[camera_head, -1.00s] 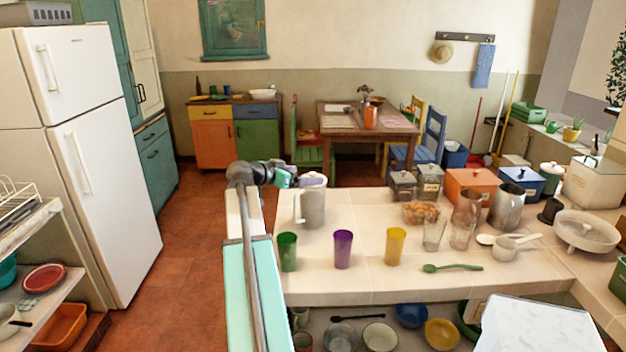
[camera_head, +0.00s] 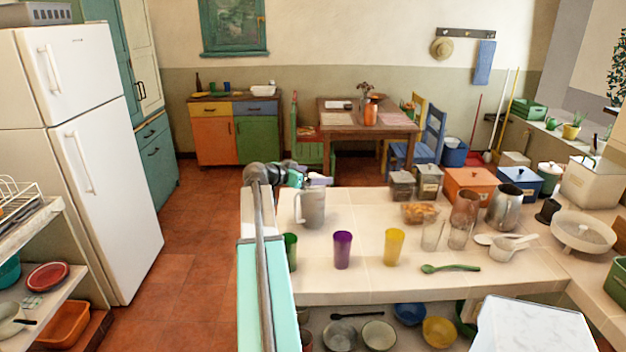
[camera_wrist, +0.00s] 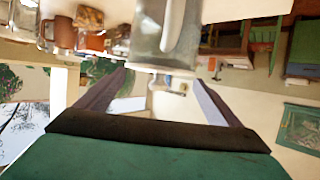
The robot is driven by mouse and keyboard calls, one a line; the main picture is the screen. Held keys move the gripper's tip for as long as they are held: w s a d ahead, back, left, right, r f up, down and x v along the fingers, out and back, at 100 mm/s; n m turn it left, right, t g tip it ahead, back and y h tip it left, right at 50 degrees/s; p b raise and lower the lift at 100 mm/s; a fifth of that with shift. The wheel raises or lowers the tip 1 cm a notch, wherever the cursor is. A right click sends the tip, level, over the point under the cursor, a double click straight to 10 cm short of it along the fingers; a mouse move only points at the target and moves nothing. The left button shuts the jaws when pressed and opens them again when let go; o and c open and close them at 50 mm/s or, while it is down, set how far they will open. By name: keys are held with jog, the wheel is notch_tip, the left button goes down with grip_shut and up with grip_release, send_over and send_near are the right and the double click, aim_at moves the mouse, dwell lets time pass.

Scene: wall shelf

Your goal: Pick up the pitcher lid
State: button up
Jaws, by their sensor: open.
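The grey pitcher (camera_head: 311,210) stands upright on the counter's left part, its handle on the left side. It also shows upside down at the top of the wrist view (camera_wrist: 153,42), with its pale handle in front. The pitcher lid is hard to make out; a pale band (camera_wrist: 150,70) at the pitcher's top end may be its edge. My gripper (camera_head: 318,181) is at the pitcher's top in the head view and partly hides it. In the wrist view my gripper (camera_wrist: 160,82) has its fingers spread apart, with the pitcher's top end just beyond them. I see nothing clamped between them.
Green (camera_head: 291,252), purple (camera_head: 342,250) and yellow (camera_head: 394,246) cups stand in front of the pitcher. Canisters (camera_head: 428,182), clear glasses and a metal jug (camera_head: 505,207) stand to the right. Counter (camera_head: 365,210) right of the pitcher is clear.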

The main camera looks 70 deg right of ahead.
dwell(0.4)
jog(key=shift+a+f, duration=0.1)
grip_shut()
